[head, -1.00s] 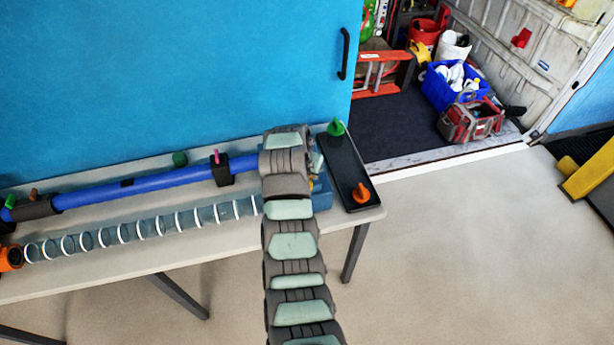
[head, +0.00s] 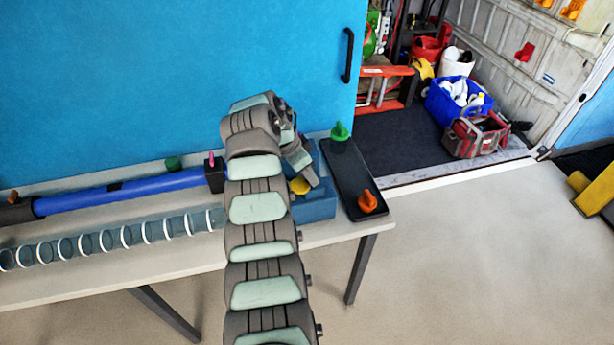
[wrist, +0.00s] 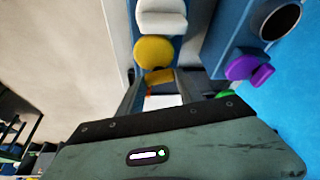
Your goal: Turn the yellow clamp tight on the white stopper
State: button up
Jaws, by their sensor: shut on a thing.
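The yellow clamp (wrist: 153,52) shows in the wrist view as a round yellow disc with a narrow tab towards me. My gripper (wrist: 160,80) is shut on that tab, with one finger on each side. A white rounded piece, which looks like the white stopper (wrist: 160,15), lies just beyond the disc; I cannot tell how the two are joined. In the head view the yellow clamp (head: 300,186) shows as a small patch at the blue box (head: 315,209), below my gripper (head: 305,172). The stopper is not clear there.
A black tray (head: 352,178) with a green knob (head: 340,131) and an orange knob (head: 367,201) stands right of the box. A blue pipe (head: 125,192) and a ribbed clear hose (head: 110,240) lie to the left. A purple knob (wrist: 245,70) is close on the right in the wrist view.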

dwell(0.4)
jog(key=o, duration=1.4)
jog(key=v, duration=1)
jog(key=shift+a+r, duration=0.2)
jog(key=shift+r, duration=0.1)
jog(key=shift+c, duration=0.3)
